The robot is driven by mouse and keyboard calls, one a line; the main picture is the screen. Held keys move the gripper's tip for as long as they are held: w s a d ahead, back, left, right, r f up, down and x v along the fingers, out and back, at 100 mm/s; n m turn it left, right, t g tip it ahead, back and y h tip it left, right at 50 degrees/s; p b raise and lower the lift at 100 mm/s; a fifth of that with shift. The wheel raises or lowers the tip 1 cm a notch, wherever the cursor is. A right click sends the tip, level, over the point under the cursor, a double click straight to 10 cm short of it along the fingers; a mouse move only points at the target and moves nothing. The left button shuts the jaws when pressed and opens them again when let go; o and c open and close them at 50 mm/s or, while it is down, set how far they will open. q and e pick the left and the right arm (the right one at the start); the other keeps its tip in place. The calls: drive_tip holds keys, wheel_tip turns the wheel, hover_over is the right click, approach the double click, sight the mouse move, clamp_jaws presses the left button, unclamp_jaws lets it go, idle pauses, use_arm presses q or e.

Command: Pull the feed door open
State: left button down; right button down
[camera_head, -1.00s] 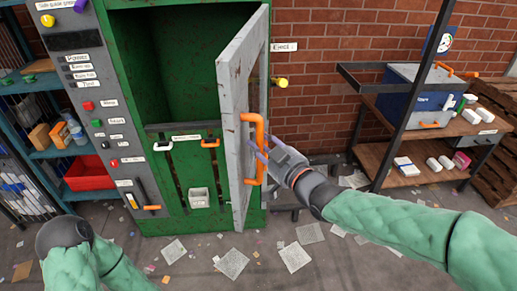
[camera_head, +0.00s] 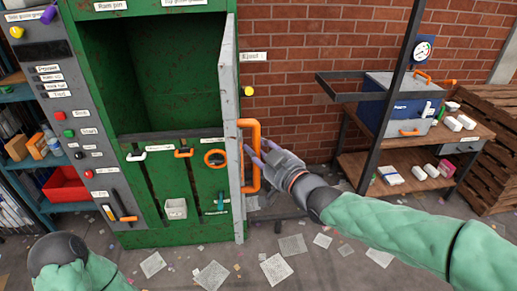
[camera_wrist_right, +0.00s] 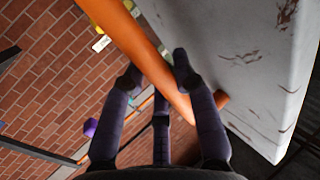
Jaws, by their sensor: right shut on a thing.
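The grey feed door (camera_head: 229,90) stands swung out from the green cabinet (camera_head: 150,222) and shows nearly edge-on. Its orange bar handle (camera_head: 256,128) is on the face turned to the right. My right gripper (camera_head: 258,160) is shut on this handle. In the right wrist view, the fingers (camera_wrist_right: 165,85) close around the orange handle (camera_wrist_right: 128,38), beside the scuffed door face (camera_wrist_right: 245,70). My left arm shows at the lower left, but its gripper is not visible.
A control panel (camera_head: 60,90) with buttons is left of the cabinet, near a red bin (camera_head: 66,186). A wooden bench (camera_head: 400,160) with a blue box (camera_head: 390,112) stands at the right against the brick wall. Paper scraps litter the floor.

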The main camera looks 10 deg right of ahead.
drive_tip(key=c, duration=1.3)
unclamp_jaws()
drive_tip(key=shift+d+r, duration=0.1)
drive_tip(key=shift+r, duration=0.15)
drive_tip(key=o, duration=0.4)
drive_tip(key=shift+w+f, duration=0.15)
drive_tip(key=shift+w, duration=0.05)
drive_tip(key=shift+c, duration=0.2)
drive_tip(key=shift+s, duration=0.15)
drive_tip(key=v, duration=1.2)
